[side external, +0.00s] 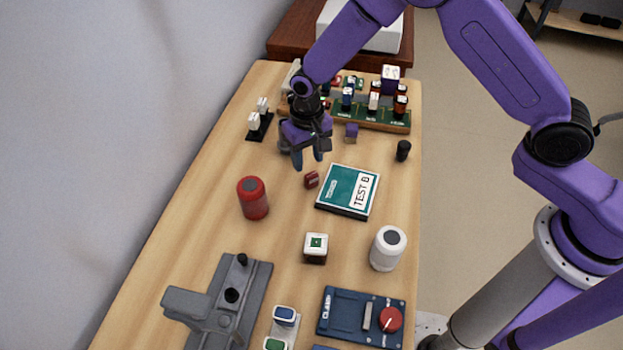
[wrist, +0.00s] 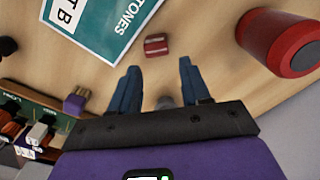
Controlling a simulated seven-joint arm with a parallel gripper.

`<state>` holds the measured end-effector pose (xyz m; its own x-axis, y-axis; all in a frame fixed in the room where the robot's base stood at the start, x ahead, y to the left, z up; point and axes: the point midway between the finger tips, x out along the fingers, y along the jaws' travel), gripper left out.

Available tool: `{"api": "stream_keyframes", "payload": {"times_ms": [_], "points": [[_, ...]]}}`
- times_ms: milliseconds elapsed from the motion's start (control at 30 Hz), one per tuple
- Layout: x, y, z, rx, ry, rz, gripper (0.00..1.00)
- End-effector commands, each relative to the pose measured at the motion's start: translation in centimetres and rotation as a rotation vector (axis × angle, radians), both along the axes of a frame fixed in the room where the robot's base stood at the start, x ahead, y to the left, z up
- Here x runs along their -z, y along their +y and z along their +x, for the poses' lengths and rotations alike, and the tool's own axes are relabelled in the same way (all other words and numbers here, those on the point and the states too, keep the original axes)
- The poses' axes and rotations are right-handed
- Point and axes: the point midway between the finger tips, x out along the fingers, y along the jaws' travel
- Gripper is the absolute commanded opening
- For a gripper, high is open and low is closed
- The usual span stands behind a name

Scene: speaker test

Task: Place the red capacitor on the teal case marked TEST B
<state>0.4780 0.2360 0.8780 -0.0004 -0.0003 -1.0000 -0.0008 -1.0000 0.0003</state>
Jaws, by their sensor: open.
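The red capacitor is most likely the small dark red block (side external: 312,179) on the table just left of the teal case; it also shows in the wrist view (wrist: 156,44). The teal case marked TEST B (side external: 342,183) lies flat with its label up, and part of it shows at the top of the wrist view (wrist: 97,22). My gripper (side external: 308,161) is open and empty, above the table just behind the red block. In the wrist view the red block lies beyond the fingertips, about midway between them, with no contact visible.
A larger red cylinder (side external: 253,198) stands to the left. A small purple block (side external: 351,132) and a black cylinder (side external: 403,150) are behind the case. A white cylinder (side external: 387,248) and a white-topped cube (side external: 316,248) stand nearer the camera. A board with several parts (side external: 388,119) is at the back.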

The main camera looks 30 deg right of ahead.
Motion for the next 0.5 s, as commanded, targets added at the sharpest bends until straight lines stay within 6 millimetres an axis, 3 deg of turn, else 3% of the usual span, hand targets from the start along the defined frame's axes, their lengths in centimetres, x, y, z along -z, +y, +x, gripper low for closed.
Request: {"api": "stream_keyframes", "payload": {"times_ms": [267,500], "points": [[1.9,-0.1,-0.2,-0.001,0.002,-0.001,0.47],[5.2,-0.4,-0.5,-0.001,0.002,-0.001,0.47]]}}
